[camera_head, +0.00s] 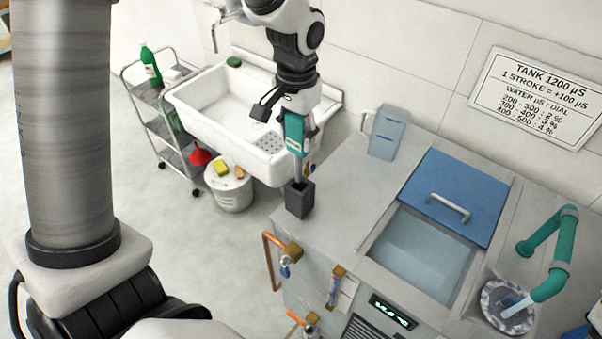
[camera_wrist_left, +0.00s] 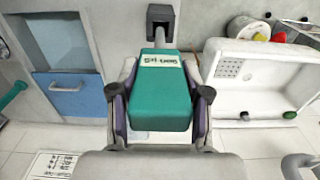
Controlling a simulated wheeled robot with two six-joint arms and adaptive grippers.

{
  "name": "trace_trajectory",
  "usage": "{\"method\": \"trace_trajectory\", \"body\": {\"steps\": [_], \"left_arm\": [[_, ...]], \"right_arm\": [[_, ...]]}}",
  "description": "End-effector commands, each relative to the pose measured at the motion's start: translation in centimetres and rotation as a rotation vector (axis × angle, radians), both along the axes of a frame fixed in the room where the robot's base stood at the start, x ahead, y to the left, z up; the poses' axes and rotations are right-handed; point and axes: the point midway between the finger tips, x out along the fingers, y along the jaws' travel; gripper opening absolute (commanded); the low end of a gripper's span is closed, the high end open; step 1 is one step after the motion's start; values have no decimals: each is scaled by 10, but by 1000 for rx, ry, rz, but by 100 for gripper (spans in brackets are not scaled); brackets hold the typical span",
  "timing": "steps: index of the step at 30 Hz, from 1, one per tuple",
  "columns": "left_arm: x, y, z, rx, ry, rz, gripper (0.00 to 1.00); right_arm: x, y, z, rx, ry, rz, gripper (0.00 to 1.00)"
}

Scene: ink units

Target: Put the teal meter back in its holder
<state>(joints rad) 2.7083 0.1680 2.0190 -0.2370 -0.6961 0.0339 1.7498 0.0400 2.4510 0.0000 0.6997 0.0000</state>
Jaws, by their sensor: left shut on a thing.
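The teal meter (camera_head: 294,134) is held upright in my left gripper (camera_head: 283,115), over the near-left corner of the counter. The dark square holder (camera_head: 300,199) stands on that corner, and the meter's grey probe reaches down to its opening. In the left wrist view the meter (camera_wrist_left: 162,92) fills the space between the fingers of my left gripper (camera_wrist_left: 158,100). The holder (camera_wrist_left: 160,18) shows beyond it there, with the probe at its mouth. How deep the probe sits inside is hard to tell. My right gripper is not in view.
A grey counter (camera_head: 338,215) carries a clear jug (camera_head: 388,133), a tank with a blue lid (camera_head: 455,195), and a teal pipe (camera_head: 548,255) over a round basin. A white sink (camera_head: 215,100), a bin (camera_head: 232,190) and a trolley (camera_head: 160,125) stand to the left.

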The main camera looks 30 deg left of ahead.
Motion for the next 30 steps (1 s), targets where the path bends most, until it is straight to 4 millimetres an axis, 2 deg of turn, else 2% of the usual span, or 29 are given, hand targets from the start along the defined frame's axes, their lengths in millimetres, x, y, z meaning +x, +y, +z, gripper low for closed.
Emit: {"method": "trace_trajectory", "body": {"steps": [3, 6, 11, 15, 18, 23, 24, 26, 30], "left_arm": [[-1, 0, -37, 0, 8, -1, 10], [0, 0, -59, -1, 4, 0, 10], [0, 0, -80, 0, 3, 0, 10], [0, 0, -105, -1, 3, 0, 10], [1, 0, -112, 0, -1, -1, 10], [1, 0, -112, 0, -2, -1, 10], [1, 0, -112, 0, -1, -1, 51], [1, 0, -112, 0, -1, -1, 72], [1, 0, -112, 0, -1, -1, 72]], "right_arm": [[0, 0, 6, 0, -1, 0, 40], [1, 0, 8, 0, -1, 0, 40], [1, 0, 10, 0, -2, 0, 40], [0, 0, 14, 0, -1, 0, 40], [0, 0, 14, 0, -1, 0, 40], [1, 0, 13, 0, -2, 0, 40], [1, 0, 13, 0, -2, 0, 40], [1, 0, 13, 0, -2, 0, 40], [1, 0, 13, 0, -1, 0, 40]]}}
